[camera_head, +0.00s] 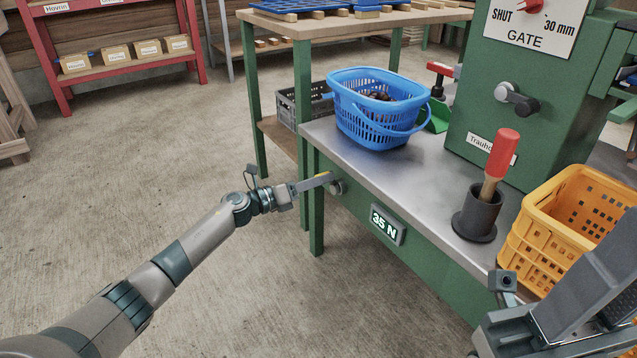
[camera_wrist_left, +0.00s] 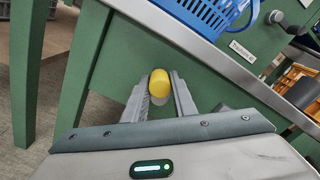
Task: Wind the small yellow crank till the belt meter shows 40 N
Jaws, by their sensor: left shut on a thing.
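The small yellow crank (camera_head: 321,175) is on the green front of the steel-topped bench, at its left end. My left gripper (camera_head: 325,180) reaches it from the left. In the left wrist view its rounded yellow knob (camera_wrist_left: 159,83) sits between the two fingers of my left gripper (camera_wrist_left: 160,88), which are shut on it. The belt meter (camera_head: 387,224) is on the same green front, right of the crank, and reads 35 N. My right arm fills the lower right corner; its finger opening cannot be made out.
On the bench stand a blue basket (camera_head: 345,109), a dark cup (camera_head: 477,217) holding a red-handled tool (camera_head: 502,155), and a yellow crate (camera_head: 533,250). A green machine (camera_head: 470,100) rises behind. A wooden table (camera_head: 262,100) stands close behind the crank. The floor at left is clear.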

